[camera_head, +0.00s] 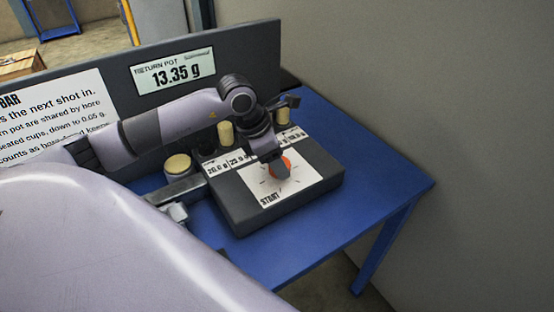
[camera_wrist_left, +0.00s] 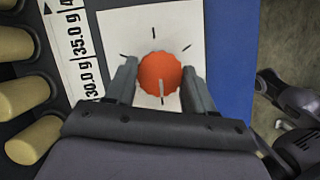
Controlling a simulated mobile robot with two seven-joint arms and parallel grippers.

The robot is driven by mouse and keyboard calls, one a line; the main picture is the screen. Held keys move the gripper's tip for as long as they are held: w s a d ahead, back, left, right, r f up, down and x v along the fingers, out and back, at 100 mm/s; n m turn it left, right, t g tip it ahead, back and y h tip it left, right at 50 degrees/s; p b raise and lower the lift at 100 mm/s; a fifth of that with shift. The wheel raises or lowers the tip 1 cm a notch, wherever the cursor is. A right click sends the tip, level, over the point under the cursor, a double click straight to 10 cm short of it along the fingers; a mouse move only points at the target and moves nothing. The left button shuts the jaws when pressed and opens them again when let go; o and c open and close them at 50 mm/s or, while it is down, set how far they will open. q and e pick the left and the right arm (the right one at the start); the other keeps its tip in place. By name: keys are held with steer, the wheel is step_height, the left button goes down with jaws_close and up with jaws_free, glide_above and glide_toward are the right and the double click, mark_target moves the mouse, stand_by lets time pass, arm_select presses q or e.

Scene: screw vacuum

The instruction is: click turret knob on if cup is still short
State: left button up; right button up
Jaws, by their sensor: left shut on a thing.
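The orange-red turret knob (camera_head: 287,162) sits on a white dial card marked START on a dark box. In the left wrist view the knob (camera_wrist_left: 160,72) shows a white pointer line toward the bottom of the picture, with tick marks around it. My left gripper (camera_head: 277,166) is shut on the knob, one finger on each side; it also shows in the left wrist view (camera_wrist_left: 160,85). Several cream-topped cylinders stand by the box, one at front left (camera_head: 178,164) and another behind (camera_head: 226,133). I cannot tell which cup is meant or how full it is.
A display (camera_head: 173,71) on the dark back panel reads RETURN POT 13.35 g. Gram labels (camera_wrist_left: 80,50) run beside the dial. The blue table (camera_head: 375,180) is clear right of the box, with a grey wall beyond. A pale arm surface of mine covers the lower left.

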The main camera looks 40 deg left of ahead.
arm_select(q)
steer(key=shift+w+a+f+m+g+h+b, duration=0.1)
steer(key=shift+m+g+h+b, duration=0.1)
steer(key=shift+m+b, duration=0.4)
steer(key=shift+w+m+g+h+b, duration=0.1)
steer(key=shift+m+g+h+b, duration=0.1)
steer(key=shift+m+b, duration=0.35)
steer(key=m+g+b, duration=0.1)
steer(key=m+b, duration=0.1)
steer(key=m, duration=0.1)
steer(key=shift+m+h, duration=0.35)
steer(key=shift+h, duration=0.05)
steer(key=m+g+b, duration=0.1)
steer(key=m, duration=0.2)
steer(key=shift+w+b, duration=0.1)
steer(key=shift+b, duration=0.25)
steer(key=shift+m+g+b, duration=0.4)
steer(key=shift+m+g, duration=0.2)
steer(key=shift+m, duration=0.5)
steer(key=o, duration=1)
steer(key=shift+o, duration=0.2)
